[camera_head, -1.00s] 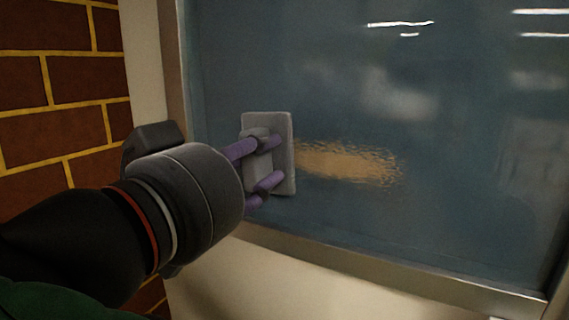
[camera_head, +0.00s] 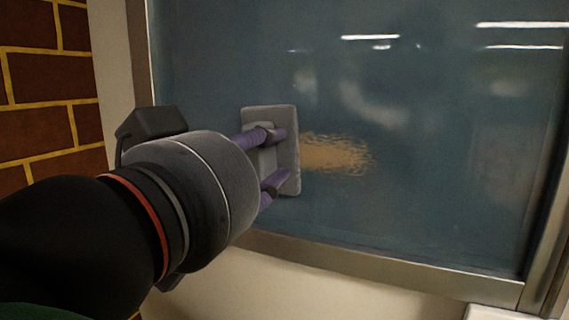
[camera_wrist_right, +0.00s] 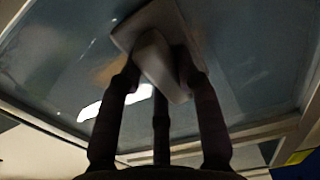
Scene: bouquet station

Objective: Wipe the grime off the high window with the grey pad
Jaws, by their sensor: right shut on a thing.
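The high window (camera_head: 420,200) is a dark blue-grey pane in a metal frame. A tan grime patch (camera_head: 338,154) lies on the glass in the middle of the head view. My right gripper (camera_head: 272,162) is shut on the grey pad (camera_head: 286,118) by its block-like handle. The pad is up at the glass, just left of the grime, its right edge meeting the patch. In the right wrist view the pad (camera_wrist_right: 137,24) lies toward the pane beyond the gripper's fingers (camera_wrist_right: 165,85). Whether the pad's whole face touches the glass is hidden. My left gripper is not in view.
The window's metal frame (camera_head: 400,273) runs along the bottom, and its left upright (camera_head: 142,50) stands beside a brick wall (camera_head: 40,80). A pale wall lies below the frame. The glass right of the grime is clear apart from reflections.

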